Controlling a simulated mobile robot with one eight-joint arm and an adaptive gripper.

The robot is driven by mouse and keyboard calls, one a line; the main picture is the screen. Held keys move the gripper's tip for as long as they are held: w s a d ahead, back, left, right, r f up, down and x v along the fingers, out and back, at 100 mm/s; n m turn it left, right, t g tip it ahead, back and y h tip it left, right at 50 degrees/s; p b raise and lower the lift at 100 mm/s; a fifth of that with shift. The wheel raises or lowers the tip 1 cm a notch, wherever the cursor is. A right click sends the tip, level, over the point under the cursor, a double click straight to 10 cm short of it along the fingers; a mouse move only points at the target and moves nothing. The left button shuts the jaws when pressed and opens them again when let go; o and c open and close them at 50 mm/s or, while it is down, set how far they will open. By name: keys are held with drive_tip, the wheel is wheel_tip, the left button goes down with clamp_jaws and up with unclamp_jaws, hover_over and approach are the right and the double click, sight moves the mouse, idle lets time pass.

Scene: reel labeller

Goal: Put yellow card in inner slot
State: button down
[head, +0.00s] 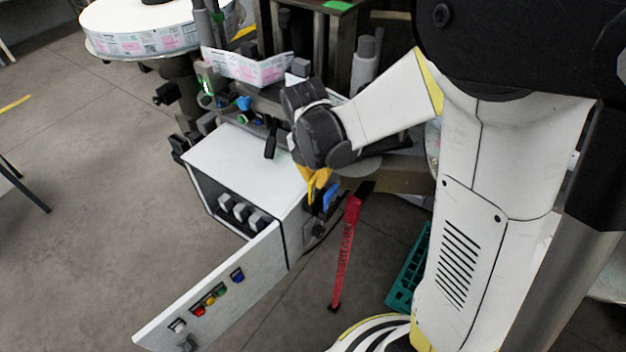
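My arm reaches in from the right, and its dark wrist is over the right edge of the white cabinet (238,158). My gripper (314,180) points down beside the cabinet's right side and is mostly hidden by the wrist. A small yellow piece (318,178) shows just under the wrist; I cannot tell whether it is the yellow card or how it is held. A blue piece (331,197) is just right of and below it, by the cabinet's side. No inner slot can be made out from here. The finger opening cannot be seen.
The cabinet's door (215,295) stands open toward the front left, with coloured buttons on it. A red strap-like piece (345,255) hangs to the right. A teal crate (408,270) is on the floor. The labeller with its large label reel (150,42) stands behind.

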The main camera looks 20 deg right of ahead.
wheel_tip(320, 180, down, 2)
drive_tip(key=shift+f, duration=0.15)
drive_tip(key=c, duration=2)
unclamp_jaws()
drive_tip(key=shift+f+b, duration=0.1)
drive_tip(key=shift+b, duration=0.3)
drive_tip(key=o, duration=0.4)
